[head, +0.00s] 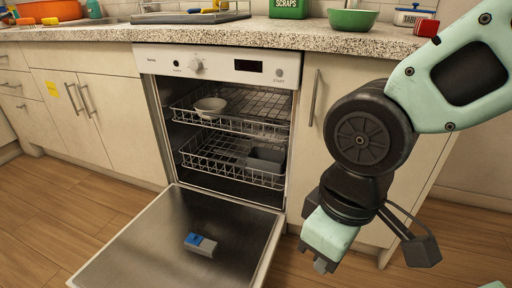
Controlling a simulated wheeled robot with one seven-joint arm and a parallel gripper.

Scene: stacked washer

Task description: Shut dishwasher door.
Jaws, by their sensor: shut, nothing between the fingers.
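The dishwasher (218,66) is built in under the counter, with its door (150,240) folded down flat and fully open. A small blue and grey box (201,244) lies on the inner face of the door. My gripper (322,266) is shut and empty, pointing down to the right of the open door, in front of the cabinet and apart from the door. The door's front end runs out of the bottom of the picture.
The upper rack (245,125) holds a white bowl (209,107). The lower rack (215,158) holds a grey container (266,160). Both racks sit inside the dishwasher. Cabinets with bar handles (315,97) flank it. Wooden floor (60,215) is free at the left.

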